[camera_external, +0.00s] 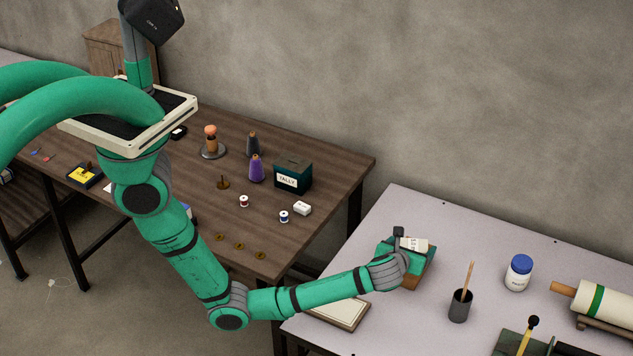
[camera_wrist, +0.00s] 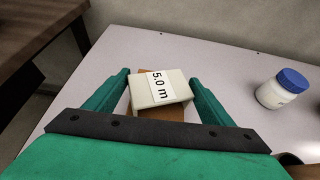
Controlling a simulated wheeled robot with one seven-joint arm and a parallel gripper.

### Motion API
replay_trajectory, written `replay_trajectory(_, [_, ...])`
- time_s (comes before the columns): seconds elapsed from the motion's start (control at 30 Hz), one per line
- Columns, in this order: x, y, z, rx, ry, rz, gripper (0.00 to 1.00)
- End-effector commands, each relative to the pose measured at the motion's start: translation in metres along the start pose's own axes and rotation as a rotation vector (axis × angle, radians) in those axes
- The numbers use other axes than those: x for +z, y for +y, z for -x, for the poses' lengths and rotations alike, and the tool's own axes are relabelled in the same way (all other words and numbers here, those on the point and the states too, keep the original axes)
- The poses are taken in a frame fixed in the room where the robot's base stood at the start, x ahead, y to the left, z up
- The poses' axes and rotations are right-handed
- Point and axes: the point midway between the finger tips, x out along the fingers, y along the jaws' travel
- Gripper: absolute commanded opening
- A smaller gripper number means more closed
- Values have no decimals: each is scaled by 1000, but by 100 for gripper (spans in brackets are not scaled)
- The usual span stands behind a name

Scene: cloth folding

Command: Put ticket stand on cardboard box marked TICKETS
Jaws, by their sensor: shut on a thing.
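My gripper (camera_external: 408,253) is low over the pale grey table at the right of the external view. In the wrist view, my gripper (camera_wrist: 158,84) has its two green fingers on either side of a cream block (camera_wrist: 178,88) with a white label reading "5.0 m"; it is shut on this block. The block also shows in the external view (camera_external: 416,245). A brown piece (camera_wrist: 150,113) lies under or behind the block; I cannot tell whether they are joined. I cannot identify a ticket stand for certain. No cardboard box marked TICKETS is readable in either view.
A dark cup with sticks (camera_external: 459,306), a blue-capped white jar (camera_external: 518,275) and a cream roll (camera_external: 612,305) stand right of my gripper. A framed pale panel (camera_external: 342,312) lies near the front edge. The dark wooden table (camera_external: 330,172) holds a TALLY box (camera_external: 292,177) and spools.

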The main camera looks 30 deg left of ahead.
Motion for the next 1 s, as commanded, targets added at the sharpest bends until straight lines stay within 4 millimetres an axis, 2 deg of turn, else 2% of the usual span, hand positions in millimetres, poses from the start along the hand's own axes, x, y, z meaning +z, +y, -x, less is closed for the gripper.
replay_trajectory(0.33, [-3,0,-1,0,0,-1,54])
replay_trajectory(0.37, [-3,0,-1,-1,0,0,80])
replay_trajectory(0.4, [-2,0,-1,-1,0,0,90])
replay_trajectory(0.43, [-2,0,-1,-1,0,0,95])
replay_trajectory(0.8, [1,0,1,-1,-1,1,95])
replay_trajectory(1.0, [0,-1,29,-3,0,1,95])
